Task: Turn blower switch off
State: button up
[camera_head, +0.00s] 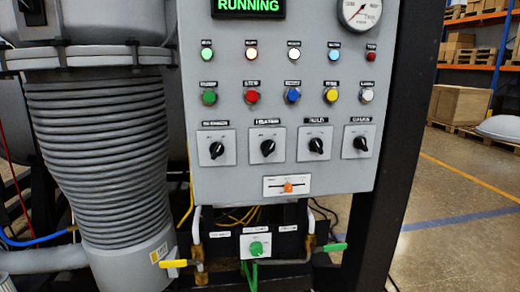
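A grey control panel (284,100) fills the middle of the view. Across it is a row of black rotary switches on pale square plates: a far-left one (216,150), a second one (268,148), a third one (316,146) and a far-right one (360,144). Their knobs are turned at slanting angles. The small labels above them are blurred, so I cannot tell for certain which one is the blower switch. My gripper is not in view.
Above are coloured push buttons, indicator lamps, a green RUNNING display (248,6) and a round gauge (360,12). Below are an orange slider (288,187), a green knob (256,248) and yellow and green valve handles. A ribbed hose (98,150) stands left. Floor (450,230) is open right.

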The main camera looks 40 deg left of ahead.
aim_at(217, 148)
jog(key=u, duration=1.85)
